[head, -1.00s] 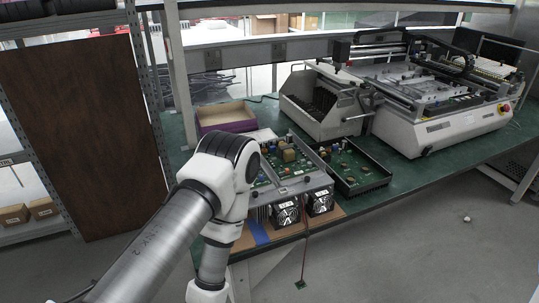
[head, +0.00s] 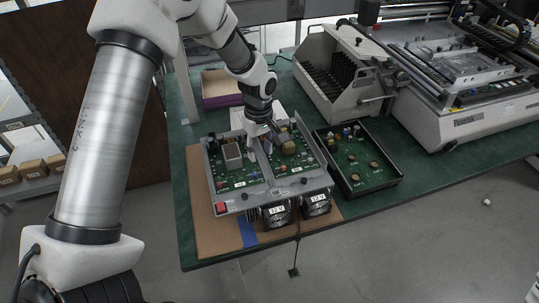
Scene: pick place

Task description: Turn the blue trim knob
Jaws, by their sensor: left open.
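An open metal chassis (head: 228,205) holds green circuit boards (head: 240,181) with several components. Two fans (head: 277,214) marked 12 V sit on its front side. My left gripper (head: 264,146) is over the back middle of the chassis, pointing down among the components. Its jaws are apart and seem to hold nothing. I cannot pick out the blue trim knob; it is too small or hidden behind the gripper. Whether the fingers touch any part I cannot tell. My right gripper is out of view.
The chassis stands on a brown board (head: 203,225) with blue tape (head: 246,231), on a green bench (head: 425,175). A black tray with another circuit board (head: 384,182) lies close on the right. A purple-sided box (head: 222,101) and a grey rack (head: 322,60) stand behind.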

